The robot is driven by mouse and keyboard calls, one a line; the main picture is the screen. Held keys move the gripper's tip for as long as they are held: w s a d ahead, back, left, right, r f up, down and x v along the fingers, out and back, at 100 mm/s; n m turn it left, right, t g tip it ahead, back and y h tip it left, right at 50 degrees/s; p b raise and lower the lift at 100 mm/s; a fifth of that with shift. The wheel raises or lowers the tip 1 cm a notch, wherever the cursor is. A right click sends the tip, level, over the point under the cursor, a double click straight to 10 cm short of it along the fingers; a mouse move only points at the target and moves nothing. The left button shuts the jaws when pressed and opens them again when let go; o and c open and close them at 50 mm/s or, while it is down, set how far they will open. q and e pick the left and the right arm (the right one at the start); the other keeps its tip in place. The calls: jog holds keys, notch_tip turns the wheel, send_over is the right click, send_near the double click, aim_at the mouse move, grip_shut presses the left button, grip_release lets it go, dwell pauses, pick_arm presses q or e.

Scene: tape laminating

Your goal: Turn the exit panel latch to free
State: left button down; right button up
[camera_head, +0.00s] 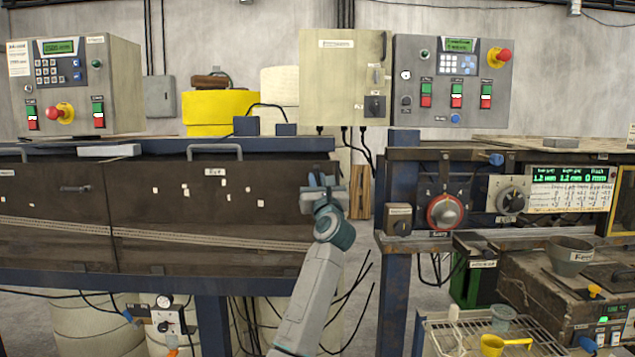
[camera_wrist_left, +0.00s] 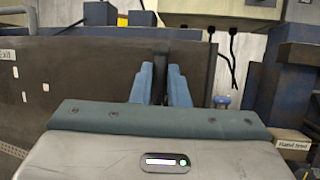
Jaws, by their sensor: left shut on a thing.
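The exit panel (camera_head: 210,230) is the dark right-hand panel of the long machine, with a small label near its top. Its "Exit" label (camera_wrist_left: 7,54) also shows in the left wrist view. My left gripper (camera_head: 320,182) is at the right end of this panel and covers the latch in the head view. In the left wrist view its two blue fingers (camera_wrist_left: 161,88) are shut on a dark upright piece, the latch (camera_wrist_left: 160,78), between them. How far the latch is turned cannot be told. My right gripper is in neither view.
A blue post (camera_head: 397,290) and a bench with a red-ringed dial (camera_head: 445,211) and a "Hand feed" box (camera_head: 398,220) stand right of the panel. Cables hang in the gap. A wire rack (camera_head: 470,335) with cups is at lower right.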

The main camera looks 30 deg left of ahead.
pick_arm(q)
jog(key=c, duration=1.4)
grip_release()
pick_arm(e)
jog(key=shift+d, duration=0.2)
